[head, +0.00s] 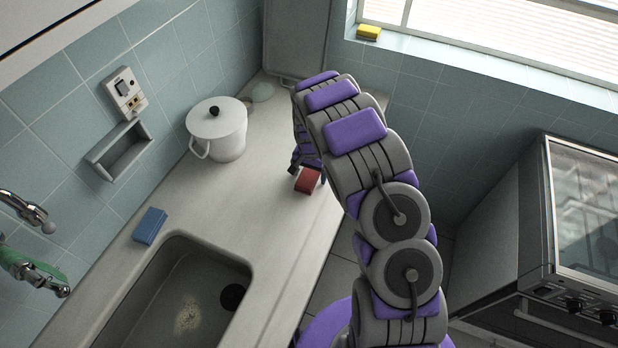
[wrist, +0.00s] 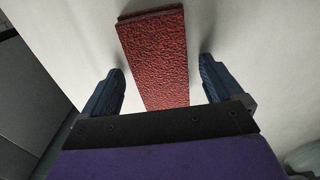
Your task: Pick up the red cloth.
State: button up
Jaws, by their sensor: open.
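The red cloth (head: 308,180) is a small, thick, block-like red piece on the counter, close to its right edge. In the wrist view the cloth (wrist: 155,55) is a long, textured red rectangle running up between the two dark blue fingers. My gripper (wrist: 160,80) is open, with one finger on each side of the cloth and a visible gap on both sides. In the head view my gripper (head: 305,170) is at the cloth, partly hidden by my arm. The cloth's near end is hidden behind the gripper's black palm edge.
A white lidded pot (head: 217,130) stands on the counter (head: 265,210) behind and left of the cloth. A blue sponge (head: 150,226) lies by the sink (head: 190,300). A yellow sponge (head: 369,32) is on the windowsill. An oven (head: 580,220) stands at the right, past the counter edge.

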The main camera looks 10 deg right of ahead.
aim_at(309, 174)
jog(key=shift+a, duration=0.25)
jog(key=c, duration=1.1)
jog(key=shift+c, duration=0.2)
jog(key=shift+d+r, duration=0.1)
jog(key=shift+r, duration=0.4)
notch_tip(309, 174, up, 3)
jog(key=shift+s+f+p, duration=0.1)
jog(key=shift+s+p, duration=0.05)
jog(key=shift+p, duration=0.45)
jog(key=s, duration=0.5)
jog(key=s+a+p, duration=0.1)
jog(key=s, duration=0.4)
jog(key=s+a+r+p, duration=0.1)
jog(key=s, duration=0.4)
jog(key=shift+s+r, duration=0.1)
jog(key=shift+s, duration=0.25)
